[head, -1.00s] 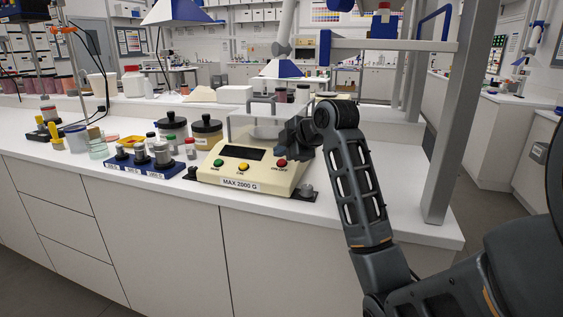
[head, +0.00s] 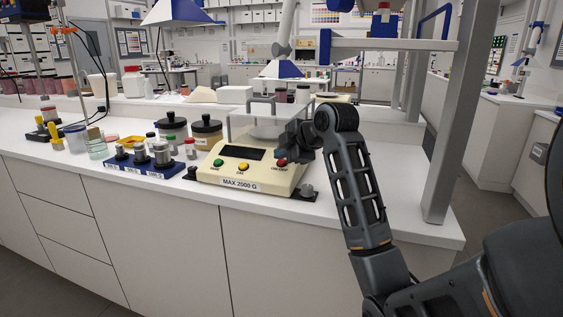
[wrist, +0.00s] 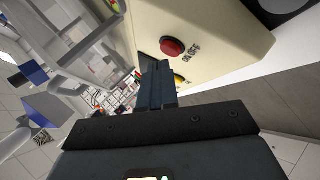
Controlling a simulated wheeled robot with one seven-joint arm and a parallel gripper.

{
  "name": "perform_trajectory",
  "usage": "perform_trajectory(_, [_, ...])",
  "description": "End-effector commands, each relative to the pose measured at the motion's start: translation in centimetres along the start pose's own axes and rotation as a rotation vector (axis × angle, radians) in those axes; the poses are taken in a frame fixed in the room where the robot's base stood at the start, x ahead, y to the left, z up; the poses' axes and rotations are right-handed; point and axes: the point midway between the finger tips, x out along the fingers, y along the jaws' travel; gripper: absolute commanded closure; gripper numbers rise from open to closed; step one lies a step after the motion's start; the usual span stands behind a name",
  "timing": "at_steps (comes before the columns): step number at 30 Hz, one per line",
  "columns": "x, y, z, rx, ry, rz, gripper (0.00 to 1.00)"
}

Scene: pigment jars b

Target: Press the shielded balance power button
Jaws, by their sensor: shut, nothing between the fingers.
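The shielded balance (head: 240,183) is a cream box with a dark display, a clear shield on top and a "MAX 2000 G" label. Its front panel has a green, a yellow and a red button. The red ON/OFF button (head: 281,162) is the rightmost; it also shows in the wrist view (wrist: 172,47). My gripper (head: 288,146) is shut and empty, just above the red button in the head view. In the wrist view the shut fingertips (wrist: 157,66) are close beside the red button; whether they touch it I cannot tell.
A grey frame post (head: 445,150) rises at the right. The counter front edge is clear.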

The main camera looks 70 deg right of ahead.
Motion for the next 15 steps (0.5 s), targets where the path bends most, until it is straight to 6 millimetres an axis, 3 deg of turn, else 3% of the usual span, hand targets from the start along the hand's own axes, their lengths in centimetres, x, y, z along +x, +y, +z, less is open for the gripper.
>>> perform_trajectory(15, [0.39, -0.3, 0.28, 0.001, 0.0, 0.0, 1.0])
